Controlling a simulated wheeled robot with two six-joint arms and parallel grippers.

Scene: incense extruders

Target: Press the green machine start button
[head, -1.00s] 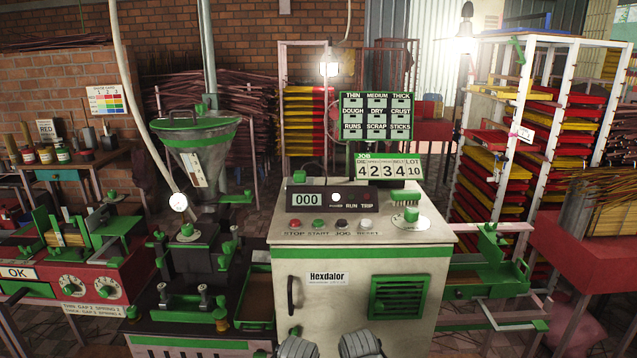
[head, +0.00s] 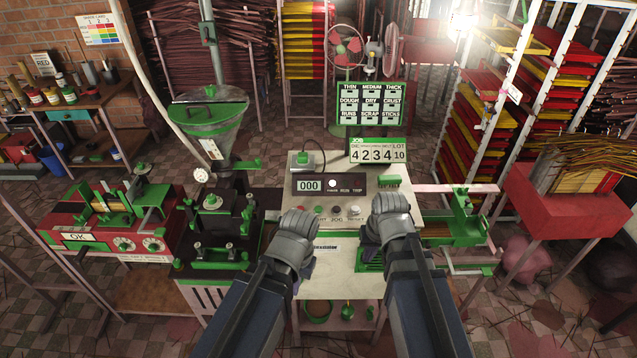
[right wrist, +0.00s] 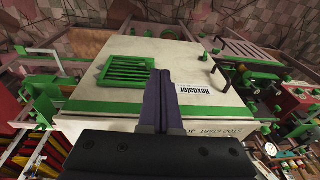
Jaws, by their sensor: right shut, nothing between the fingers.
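The green start button (head: 318,210) sits in the button row on the pale machine (head: 322,262), below the counter reading 000. The word START beneath it is partly covered by my left gripper (head: 297,222). My right gripper (head: 388,204) is in front of the machine, right of the reset button (head: 354,210). In the right wrist view, its dark fingers (right wrist: 163,76) are shut and empty, over the machine's front panel near the green vent (right wrist: 126,71). The START lettering is at that view's lower right. My left gripper's fingertips cannot be made out.
The jog button (head: 336,210) is right of start. A green-lidded hopper (head: 208,115) and a red machine (head: 105,225) stand left. A green-railed stand (head: 455,220) and a red table (head: 562,200) are right. A job board (head: 375,152) rises behind.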

